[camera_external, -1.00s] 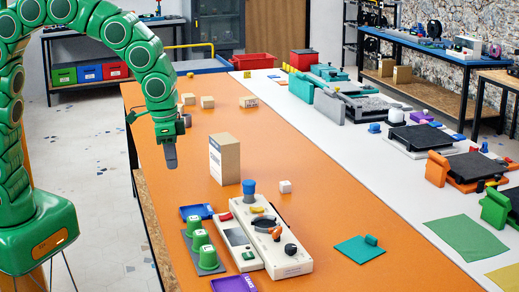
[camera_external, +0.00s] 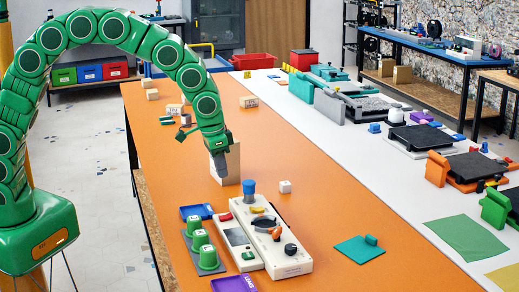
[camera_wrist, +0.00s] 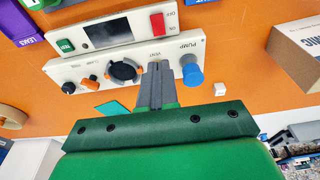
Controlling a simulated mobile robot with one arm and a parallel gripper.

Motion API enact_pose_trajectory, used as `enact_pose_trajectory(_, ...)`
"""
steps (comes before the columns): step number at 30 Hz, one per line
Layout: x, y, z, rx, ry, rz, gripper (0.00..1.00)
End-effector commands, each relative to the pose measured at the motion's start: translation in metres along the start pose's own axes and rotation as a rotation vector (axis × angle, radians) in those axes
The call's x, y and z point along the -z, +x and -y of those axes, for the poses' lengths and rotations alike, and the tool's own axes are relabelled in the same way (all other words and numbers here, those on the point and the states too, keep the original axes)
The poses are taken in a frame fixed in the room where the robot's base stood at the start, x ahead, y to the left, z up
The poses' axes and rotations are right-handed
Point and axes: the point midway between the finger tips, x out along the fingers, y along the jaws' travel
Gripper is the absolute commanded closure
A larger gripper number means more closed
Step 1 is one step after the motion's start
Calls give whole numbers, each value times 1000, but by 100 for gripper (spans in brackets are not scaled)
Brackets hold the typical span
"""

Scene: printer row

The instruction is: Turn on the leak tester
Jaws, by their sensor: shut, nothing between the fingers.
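The leak tester is a white panel (camera_wrist: 88,44) with a dark screen (camera_wrist: 110,33), a green button (camera_wrist: 66,45) and a red rocker switch (camera_wrist: 157,23) marked OFF and ON. In the external view it lies on the orange table, with the red switch (camera_external: 225,216) at its far end. I cannot tell which way the rocker is tipped. A second white panel (camera_external: 291,262) lies beside it with a blue PUMP knob (camera_wrist: 192,74) and a dark round dial (camera_wrist: 124,70). My gripper (camera_external: 220,175) is shut and empty, above the table beyond the panels. In the wrist view its fingers (camera_wrist: 156,70) overlap the second panel.
A cardboard box (camera_external: 235,168) stands just behind my gripper, partly hidden. A small white cube (camera_external: 285,187) is to the right. Orange table to the right is mostly clear.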

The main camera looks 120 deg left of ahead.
Motion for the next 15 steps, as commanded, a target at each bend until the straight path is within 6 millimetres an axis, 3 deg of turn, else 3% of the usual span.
enact_pose_trajectory(15, 0, 79, 0, 1, 0, 1, 100)
